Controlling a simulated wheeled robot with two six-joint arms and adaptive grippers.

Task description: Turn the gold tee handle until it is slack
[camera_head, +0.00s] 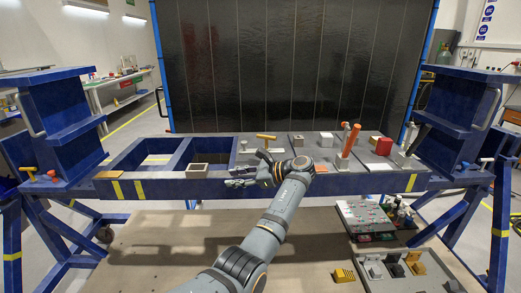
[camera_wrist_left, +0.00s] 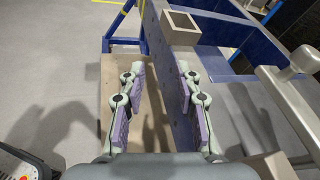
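A gold bar (camera_head: 265,136), which looks like the tee handle, lies level on the grey plates of the jig in the head view. My left gripper (camera_head: 238,176) is in front of it and lower in the picture, pointing left, apart from it. In the left wrist view my left gripper (camera_wrist_left: 160,78) has its two fingers wide apart with nothing between them. A pale metal rod with a rounded knob (camera_wrist_left: 305,60) stands at the right of that view; I cannot tell whether it is the tee handle. My right gripper is not in view.
The blue jig frame (camera_head: 370,183) runs across the scene. A square open-topped block (camera_head: 196,170) is left of my gripper. An upright orange handle (camera_head: 350,140) and a red block (camera_head: 383,146) stand right on the plates. Trays of parts (camera_head: 405,270) are at lower right.

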